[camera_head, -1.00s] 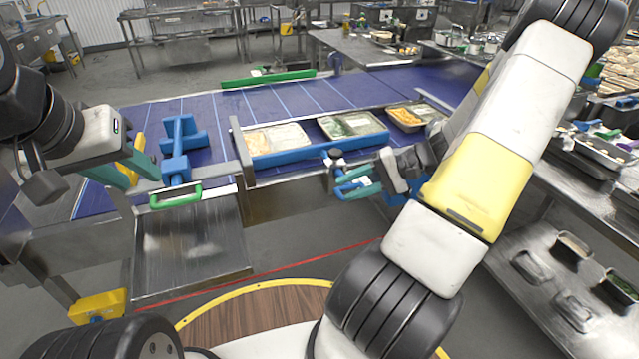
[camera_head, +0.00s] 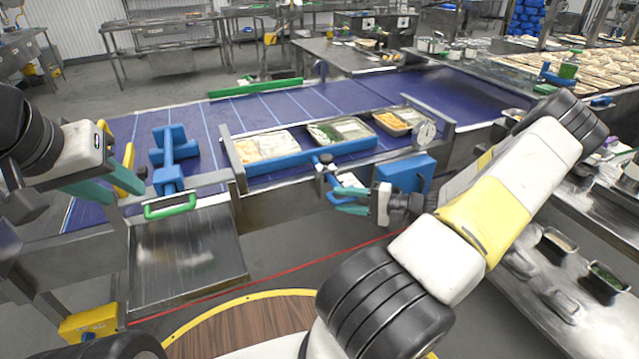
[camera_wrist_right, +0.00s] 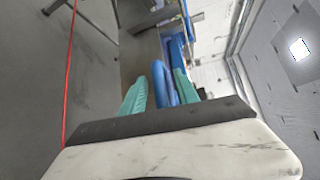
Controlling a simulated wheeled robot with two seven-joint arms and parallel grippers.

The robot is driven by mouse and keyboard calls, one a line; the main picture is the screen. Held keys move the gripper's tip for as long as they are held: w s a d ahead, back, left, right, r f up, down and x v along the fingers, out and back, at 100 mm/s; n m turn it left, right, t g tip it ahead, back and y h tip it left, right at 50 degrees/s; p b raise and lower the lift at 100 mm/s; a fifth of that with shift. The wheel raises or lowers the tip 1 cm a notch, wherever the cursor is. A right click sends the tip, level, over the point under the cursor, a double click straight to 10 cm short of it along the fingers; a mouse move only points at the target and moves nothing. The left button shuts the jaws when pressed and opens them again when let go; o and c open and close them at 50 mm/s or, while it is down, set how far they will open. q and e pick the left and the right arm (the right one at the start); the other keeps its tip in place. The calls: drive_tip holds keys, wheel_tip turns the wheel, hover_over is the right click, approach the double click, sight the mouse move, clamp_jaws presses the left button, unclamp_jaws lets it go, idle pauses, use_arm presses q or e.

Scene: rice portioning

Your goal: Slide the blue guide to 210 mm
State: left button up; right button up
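The blue guide (camera_head: 310,155) is a long bar along the near side of the belt, with trays behind it. A blue handle hangs below its middle in the head view and shows in the right wrist view (camera_wrist_right: 163,82). My right gripper (camera_head: 350,201) has teal fingers, at this handle in front of the guide. In the right wrist view its fingers (camera_wrist_right: 160,88) stand apart with the handle between them; firm contact is not clear. My left gripper (camera_head: 105,186) is open and empty at the left, beside the green handle (camera_head: 170,207). No millimetre scale is readable.
Food trays (camera_head: 267,146) stand on the purple belt (camera_head: 270,108). A round dial (camera_head: 425,133) and a blue box (camera_head: 405,174) are right of the guide. A blue T-shaped part (camera_head: 167,155) stands at left. A steel chute (camera_head: 187,255) slopes below. Floor in front is clear.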

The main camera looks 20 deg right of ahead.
drive_tip(key=shift+x, duration=1.05)
drive_tip(key=shift+c, duration=0.5)
clamp_jaws()
